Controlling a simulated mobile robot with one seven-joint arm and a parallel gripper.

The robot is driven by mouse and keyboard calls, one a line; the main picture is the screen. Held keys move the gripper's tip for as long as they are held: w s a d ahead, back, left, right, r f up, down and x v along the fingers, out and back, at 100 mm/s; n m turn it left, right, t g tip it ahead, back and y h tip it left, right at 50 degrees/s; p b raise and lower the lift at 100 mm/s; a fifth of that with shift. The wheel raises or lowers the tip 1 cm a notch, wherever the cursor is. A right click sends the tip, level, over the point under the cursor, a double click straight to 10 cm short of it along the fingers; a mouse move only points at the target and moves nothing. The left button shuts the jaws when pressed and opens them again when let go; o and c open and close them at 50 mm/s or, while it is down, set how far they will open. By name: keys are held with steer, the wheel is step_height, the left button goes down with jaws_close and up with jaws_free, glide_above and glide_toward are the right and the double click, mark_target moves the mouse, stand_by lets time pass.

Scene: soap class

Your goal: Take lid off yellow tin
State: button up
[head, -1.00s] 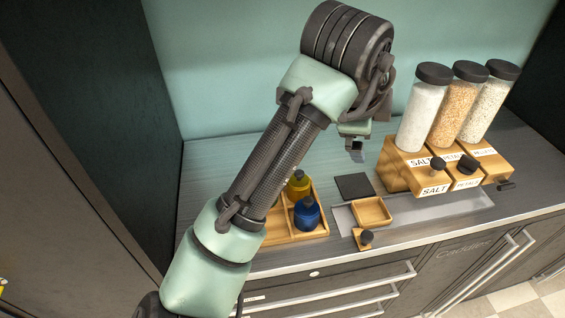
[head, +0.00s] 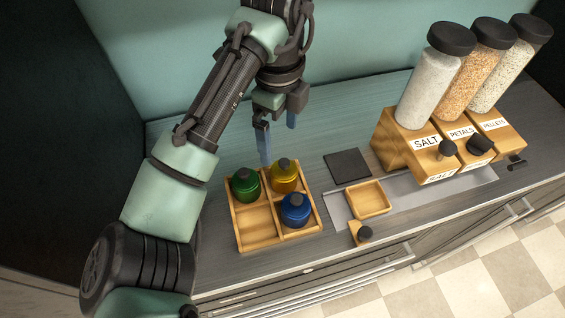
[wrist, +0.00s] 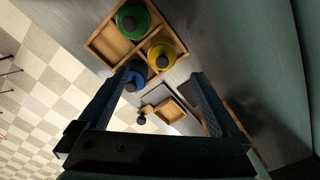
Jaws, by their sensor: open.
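The yellow tin (head: 283,180) stands upright in the back right compartment of a wooden divided tray (head: 238,226), with a dark knob on its closed lid. It also shows in the wrist view (wrist: 165,53), ahead of and between my fingers. A green tin (head: 245,185) stands in the back left compartment and a blue tin (head: 295,212) in the front right one. My gripper (head: 277,145) is open and empty, its fingers pointing down above and behind the yellow tin. In the wrist view the fingers (wrist: 160,85) are spread wide; the left one partly covers the blue tin.
A dark square plate (head: 347,166) and a small square wooden dish (head: 369,199) lie to the right on the counter. A small wooden block with a black knob (head: 362,233) is at the front. The dispensers labelled salt, petals and pellets (head: 452,120) stand farther right.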

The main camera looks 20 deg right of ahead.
mark_target(284, 162)
step_height(284, 162, down, 4)
steer(key=shift+r, duration=0.1)
steer(key=f, duration=0.1)
steer(key=f+p, duration=0.1)
steer(key=f, duration=0.3)
steer(key=shift+s+d, duration=0.1)
steer(key=shift+d, duration=0.3)
steer(key=c, duration=1.4)
